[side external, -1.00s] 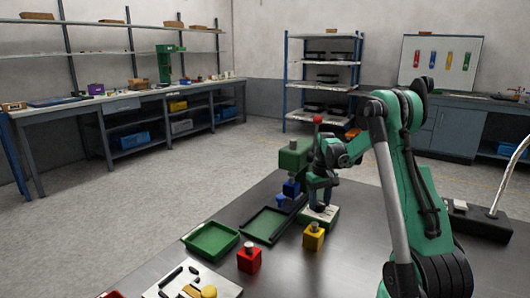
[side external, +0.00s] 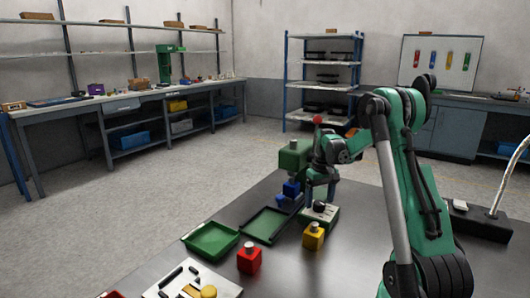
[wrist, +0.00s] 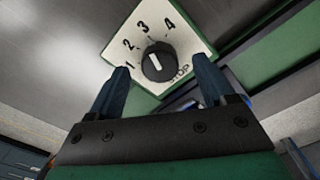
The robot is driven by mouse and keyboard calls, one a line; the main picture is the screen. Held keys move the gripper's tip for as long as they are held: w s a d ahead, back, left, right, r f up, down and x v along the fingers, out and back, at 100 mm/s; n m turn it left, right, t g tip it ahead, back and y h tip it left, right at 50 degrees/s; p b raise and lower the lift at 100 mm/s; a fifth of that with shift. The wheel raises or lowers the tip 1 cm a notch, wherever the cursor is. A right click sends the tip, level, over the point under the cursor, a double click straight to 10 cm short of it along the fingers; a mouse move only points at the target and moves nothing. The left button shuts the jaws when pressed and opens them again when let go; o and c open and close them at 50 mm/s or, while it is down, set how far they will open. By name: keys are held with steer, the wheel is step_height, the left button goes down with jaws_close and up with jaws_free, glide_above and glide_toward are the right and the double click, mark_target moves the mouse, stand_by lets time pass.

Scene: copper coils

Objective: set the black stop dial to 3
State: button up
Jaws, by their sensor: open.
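The black stop dial (wrist: 158,62) is a round knob with a white mark, on a pale plate (wrist: 186,42) printed 1, 2, 3, 4 and STOP. The mark points up and slightly left in the wrist view, toward the 2 and 3 side; its exact setting is hard to tell. My gripper (wrist: 160,66) is open, with one finger on each side of the dial and gaps between them and it. In the side external view my gripper (side external: 320,200) points down over the dial (side external: 319,206), with its fingertips close above the plate.
A green machine (side external: 293,157) with a blue block (side external: 291,189) stands just behind the dial. A yellow block (side external: 313,237) and a red block (side external: 249,258) stand in front. Green trays (side external: 210,240) lie to the left.

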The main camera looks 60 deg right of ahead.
mark_target(317, 203)
steer(key=shift+r, duration=2.35)
steer(key=shift+w+a+r, duration=0.15)
steer(key=shift+w+a, duration=0.1)
steer(key=shift+a, duration=0.05)
steer(key=w+a+r+n+t+h, duration=0.1)
steer(key=w+a+r+n, duration=0.1)
steer(key=a, duration=0.4)
steer(key=w+a+r+n+t, duration=0.1)
steer(key=w+a+r, duration=0.15)
steer(key=a, duration=0.45)
steer(key=s+a+n+t, duration=0.1)
steer(key=a+n+t, duration=0.1)
steer(key=a, duration=0.6)
steer(key=s+a+n+t+y, duration=0.1)
steer(key=a+n+t, duration=0.1)
steer(key=a, duration=0.7)
steer(key=shift+s+f+t, duration=0.3)
steer(key=shift+s+t, duration=0.1)
steer(key=shift+t, duration=0.2)
